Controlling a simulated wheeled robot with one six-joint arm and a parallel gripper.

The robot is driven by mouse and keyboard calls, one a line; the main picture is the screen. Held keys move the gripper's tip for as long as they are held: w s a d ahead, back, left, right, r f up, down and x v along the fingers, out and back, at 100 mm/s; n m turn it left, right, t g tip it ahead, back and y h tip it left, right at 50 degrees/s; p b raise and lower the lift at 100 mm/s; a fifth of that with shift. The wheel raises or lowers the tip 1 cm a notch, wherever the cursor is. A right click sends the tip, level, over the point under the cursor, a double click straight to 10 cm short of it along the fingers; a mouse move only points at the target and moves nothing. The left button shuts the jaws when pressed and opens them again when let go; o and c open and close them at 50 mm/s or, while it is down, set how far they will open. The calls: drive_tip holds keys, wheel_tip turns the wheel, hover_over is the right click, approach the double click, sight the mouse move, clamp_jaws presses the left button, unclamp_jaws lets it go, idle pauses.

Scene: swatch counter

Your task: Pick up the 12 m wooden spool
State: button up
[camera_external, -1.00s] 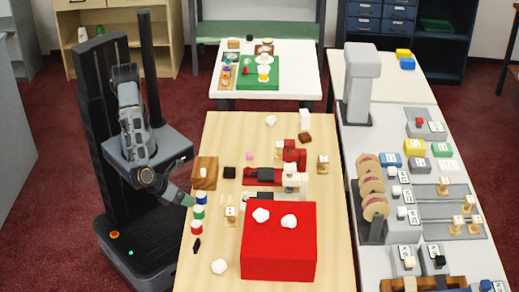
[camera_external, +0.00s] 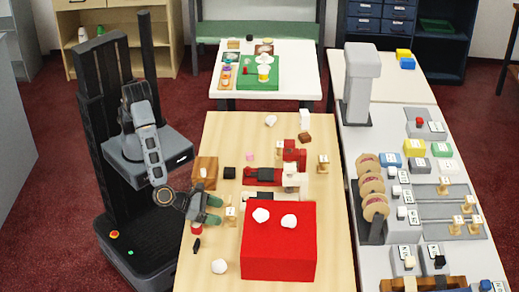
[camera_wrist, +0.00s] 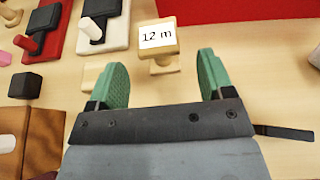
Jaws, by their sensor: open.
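The 12 m wooden spool (camera_wrist: 160,52) stands in the wrist view with a white "12 m" label facing up. It lies just beyond my gripper (camera_wrist: 163,73), between the lines of the two green fingers. In the external view the spool (camera_external: 231,215) stands on the wooden table, left of the red block. My gripper (camera_external: 215,210) is close to its left there. I cannot tell whether a finger touches it.
The red block (camera_external: 279,252) with two white lumps on top stands right of the spool. A thin black item (camera_wrist: 285,132) lies right of my gripper.

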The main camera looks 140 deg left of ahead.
sight(232, 216)
drive_tip(key=shift+x, duration=2.95)
drive_tip(key=shift+c, duration=0.2)
drive_tip(key=c, duration=1)
drive_tip(key=shift+o, duration=0.2)
